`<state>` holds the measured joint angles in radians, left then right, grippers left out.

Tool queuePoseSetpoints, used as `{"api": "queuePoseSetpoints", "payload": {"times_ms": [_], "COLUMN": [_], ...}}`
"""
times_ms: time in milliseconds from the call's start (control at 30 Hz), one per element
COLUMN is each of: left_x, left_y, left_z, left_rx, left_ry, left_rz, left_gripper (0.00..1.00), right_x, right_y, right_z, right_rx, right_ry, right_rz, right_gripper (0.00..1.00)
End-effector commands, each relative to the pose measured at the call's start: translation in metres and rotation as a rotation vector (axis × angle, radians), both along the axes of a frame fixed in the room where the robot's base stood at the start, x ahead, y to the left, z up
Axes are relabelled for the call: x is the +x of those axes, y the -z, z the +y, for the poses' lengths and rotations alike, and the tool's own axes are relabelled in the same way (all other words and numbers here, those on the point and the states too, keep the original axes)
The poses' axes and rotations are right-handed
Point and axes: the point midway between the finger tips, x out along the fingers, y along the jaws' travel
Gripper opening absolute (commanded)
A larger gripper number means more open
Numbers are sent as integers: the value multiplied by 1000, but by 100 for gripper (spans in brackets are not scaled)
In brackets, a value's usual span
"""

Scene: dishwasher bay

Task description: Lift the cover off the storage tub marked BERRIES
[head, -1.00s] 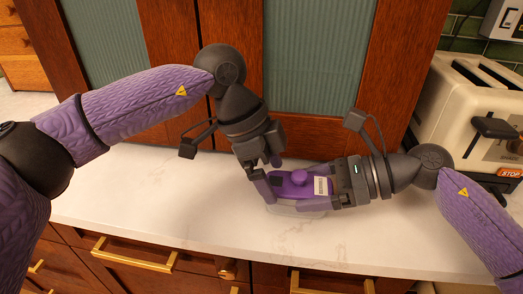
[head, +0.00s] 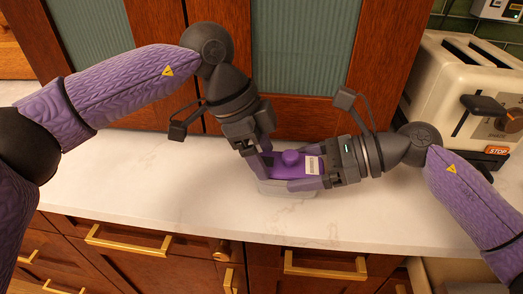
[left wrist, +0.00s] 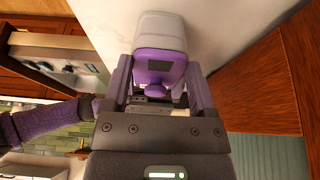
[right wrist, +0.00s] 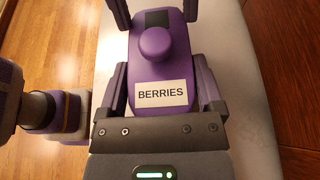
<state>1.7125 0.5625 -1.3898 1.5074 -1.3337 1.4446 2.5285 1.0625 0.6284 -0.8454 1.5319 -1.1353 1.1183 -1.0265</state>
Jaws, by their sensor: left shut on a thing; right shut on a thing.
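The BERRIES storage tub (head: 290,193) stands on the counter, a pale translucent box with a purple cover (head: 306,157) on top. The cover has a round purple knob (right wrist: 156,43), a dark patch, and a white BERRIES label (right wrist: 161,93). My left gripper (head: 262,172) is shut at the tub's left end, its fingers either side of the purple cover in the left wrist view (left wrist: 160,72). My right gripper (right wrist: 165,85) is shut at the label end, fingers along the cover's sides. The exact contact, and any gap under the cover, cannot be made out.
The white counter (head: 130,180) is clear to the left and in front of the tub. A cream toaster (head: 455,90) stands to the right, near my right arm. Wooden cabinet doors (head: 235,60) rise close behind, and drawers with brass handles (head: 125,245) lie below the front edge.

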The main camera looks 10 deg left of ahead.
Motion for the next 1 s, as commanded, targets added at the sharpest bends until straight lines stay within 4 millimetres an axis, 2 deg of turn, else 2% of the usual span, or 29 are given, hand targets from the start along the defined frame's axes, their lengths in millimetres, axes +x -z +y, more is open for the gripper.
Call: {"api": "queuePoseSetpoints", "payload": {"times_ms": [467,1000], "left_x": [0,0], "left_y": [-2,-21], "left_z": [0,0], "left_rx": [0,0], "left_ry": [0,0], "left_rz": [0,1], "left_gripper": [3,3], "right_x": [0,0], "right_y": [0,0], "right_z": [0,0], "right_rx": [0,0], "right_ry": [-1,-1], "right_rz": [1,1], "right_gripper": [0,0]}}
